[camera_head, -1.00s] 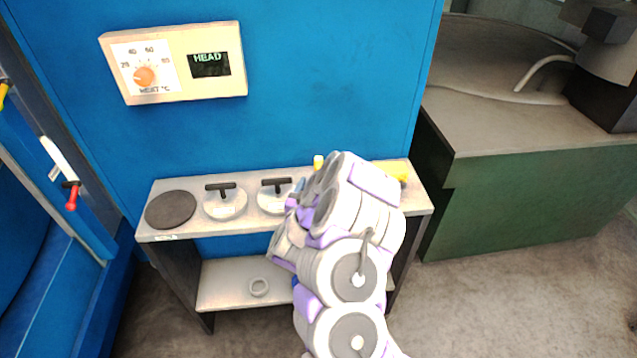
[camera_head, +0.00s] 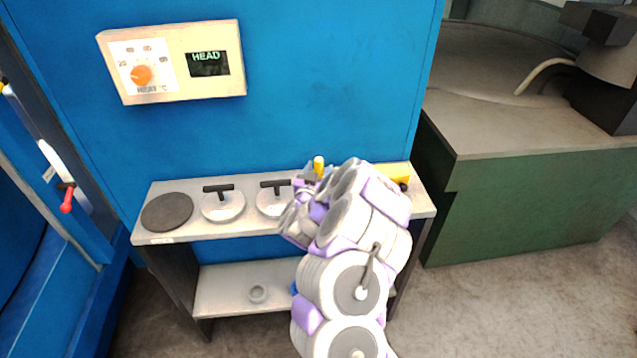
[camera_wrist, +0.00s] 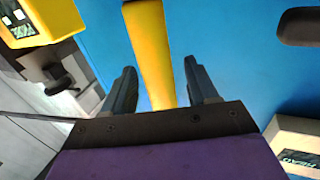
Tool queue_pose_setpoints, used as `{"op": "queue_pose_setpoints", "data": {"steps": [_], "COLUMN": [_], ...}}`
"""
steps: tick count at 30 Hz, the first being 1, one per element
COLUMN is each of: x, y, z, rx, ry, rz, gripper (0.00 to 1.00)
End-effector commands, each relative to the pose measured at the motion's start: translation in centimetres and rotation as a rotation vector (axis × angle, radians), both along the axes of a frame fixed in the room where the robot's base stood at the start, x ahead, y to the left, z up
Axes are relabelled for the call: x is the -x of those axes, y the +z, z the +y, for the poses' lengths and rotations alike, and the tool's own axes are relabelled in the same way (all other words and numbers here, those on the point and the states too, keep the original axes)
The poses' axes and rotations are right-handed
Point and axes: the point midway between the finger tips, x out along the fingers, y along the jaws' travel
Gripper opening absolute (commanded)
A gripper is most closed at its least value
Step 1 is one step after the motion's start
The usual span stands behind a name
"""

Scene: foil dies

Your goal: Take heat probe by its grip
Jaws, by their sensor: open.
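The heat probe's yellow grip (camera_wrist: 150,50) stands up between the two dark fingers of my gripper (camera_wrist: 165,90) in the wrist view. The fingers are open, with a gap on either side of the grip. In the head view the top of the yellow grip (camera_head: 319,165) shows just above my gripper (camera_head: 318,178), at the back of the shelf unit. My arm hides the lower part of the probe and whatever holds it.
Two round dies with black handles (camera_head: 223,203) and (camera_head: 275,198) and a dark disc (camera_head: 167,212) lie left on the grey shelf top (camera_head: 255,228). A yellow device (camera_head: 394,174) sits right. A blue wall with a heat panel (camera_head: 172,62) stands behind.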

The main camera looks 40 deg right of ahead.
Motion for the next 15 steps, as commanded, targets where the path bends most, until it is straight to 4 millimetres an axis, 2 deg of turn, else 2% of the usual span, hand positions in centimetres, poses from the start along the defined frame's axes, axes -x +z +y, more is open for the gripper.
{"op": "queue_pose_setpoints", "data": {"steps": [7,15], "x": [-0.09,-0.09], "y": [0.04,0.03], "z": [-0.11,-0.09], "rx": [0.000,0.000], "ry": [0.000,0.000], "rz": [0.000,0.000], "gripper": [0.57,0.32]}}
